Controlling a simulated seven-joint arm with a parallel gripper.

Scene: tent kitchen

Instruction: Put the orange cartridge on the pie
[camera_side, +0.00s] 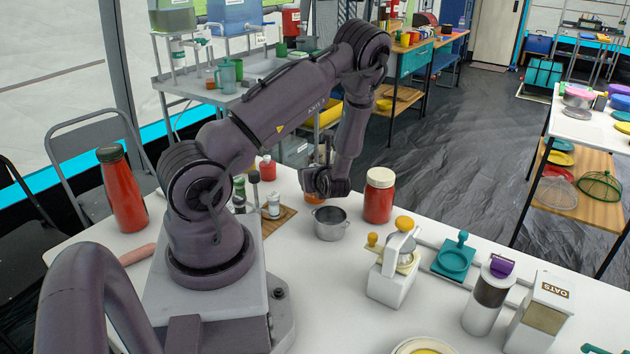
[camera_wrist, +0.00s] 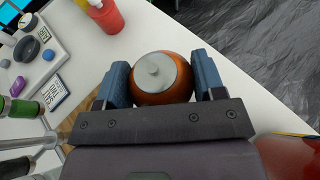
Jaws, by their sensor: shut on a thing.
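The orange cartridge (camera_wrist: 162,92) is round with a grey knobbed cap. In the wrist view it sits between the two blue fingers of my gripper (camera_wrist: 162,82), which is shut on it. In the side view my gripper (camera_side: 325,184) points down behind the metal pot, and a sliver of the orange cartridge (camera_side: 315,198) shows under it. I cannot tell whether the cartridge touches the table. A pale round dish (camera_side: 424,347) with a yellow filling, cut off by the bottom edge of the side view, may be the pie. The wrist view does not show it.
Close to my gripper stand the metal pot (camera_side: 330,225) and a red jar with a cream lid (camera_side: 379,196). A white hand-press device (camera_side: 394,270), a teal press (camera_side: 455,257), a purple-topped canister (camera_side: 490,294) and an oats box (camera_side: 540,314) stand to the right.

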